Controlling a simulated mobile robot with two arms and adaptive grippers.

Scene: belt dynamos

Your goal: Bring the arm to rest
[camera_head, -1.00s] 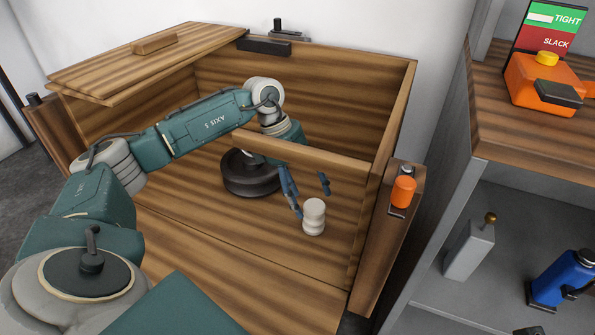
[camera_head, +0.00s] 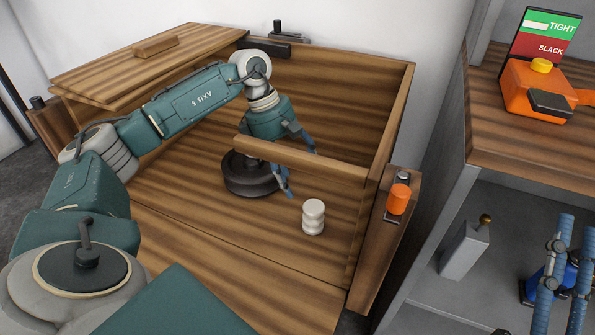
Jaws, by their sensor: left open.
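My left gripper (camera_head: 294,162) is open and empty inside the wooden box. Its blue fingers hang behind and below a wooden bar (camera_head: 300,158), which partly hides them. The small white spool-shaped piece (camera_head: 313,217) stands upright on the box floor, apart from the fingers. A dark round pulley-like wheel (camera_head: 249,178) lies on the floor to the left of the fingers. My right gripper (camera_head: 565,270) shows at the lower right as blue fingers pointing up, in front of a blue object (camera_head: 556,281); its opening is unclear.
The box's wooden lid (camera_head: 145,68) is at the back left. An orange knob (camera_head: 399,198) sits on the right post. The shelf unit (camera_head: 520,130) at right bears an orange device (camera_head: 535,98) and a TIGHT/SLACK sign (camera_head: 545,38). A grey block (camera_head: 464,250) stands on the lower shelf.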

